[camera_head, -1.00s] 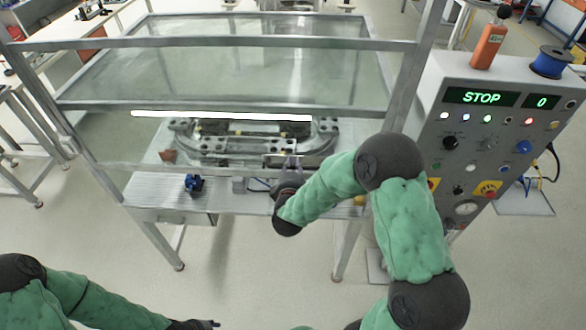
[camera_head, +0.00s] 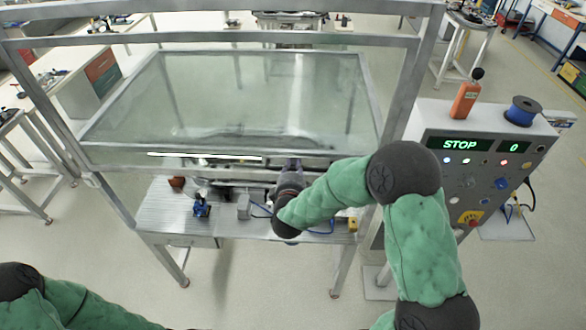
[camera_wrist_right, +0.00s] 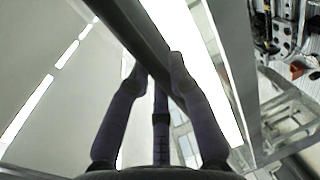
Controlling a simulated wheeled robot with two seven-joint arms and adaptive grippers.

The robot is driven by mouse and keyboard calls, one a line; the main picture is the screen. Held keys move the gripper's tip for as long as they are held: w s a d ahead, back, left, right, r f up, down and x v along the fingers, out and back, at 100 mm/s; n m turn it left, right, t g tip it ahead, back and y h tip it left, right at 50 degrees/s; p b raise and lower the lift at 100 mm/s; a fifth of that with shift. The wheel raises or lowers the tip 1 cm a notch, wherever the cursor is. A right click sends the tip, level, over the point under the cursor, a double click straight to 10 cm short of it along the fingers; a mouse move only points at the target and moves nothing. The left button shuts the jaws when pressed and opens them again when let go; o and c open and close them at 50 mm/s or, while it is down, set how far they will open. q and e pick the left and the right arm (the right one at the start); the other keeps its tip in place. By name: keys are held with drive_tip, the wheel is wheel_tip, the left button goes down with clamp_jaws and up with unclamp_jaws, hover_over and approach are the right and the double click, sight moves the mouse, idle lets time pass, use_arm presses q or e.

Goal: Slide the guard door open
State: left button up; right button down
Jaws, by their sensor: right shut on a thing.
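The guard door (camera_head: 240,85) is a clear framed panel in the grey metal guard frame. Its lower rail (camera_head: 130,154) runs above the front part of the table. My right gripper (camera_head: 290,168) is at this rail, right of its middle. In the right wrist view, the fingers (camera_wrist_right: 157,70) are shut on a dark grey bar (camera_wrist_right: 130,25), which looks like the door's rail or handle. The exact contact is partly hidden. The track behind the door shows only dimly through the panel. My left forearm shows at the bottom left; its gripper is out of the picture.
The metal-topped table (camera_head: 165,215) holds a small blue part (camera_head: 201,208) below the door. A grey control box (camera_head: 465,175) showing STOP and 0 stands at the right, with a blue spool (camera_head: 524,110) on top. Guard posts stand on both sides.

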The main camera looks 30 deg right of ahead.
drive_tip(key=shift+r, duration=0.35)
drive_tip(key=c, duration=1.1)
unclamp_jaws()
drive_tip(key=shift+f, duration=0.1)
drive_tip(key=v, duration=1.2)
drive_tip(key=shift+f, duration=0.1)
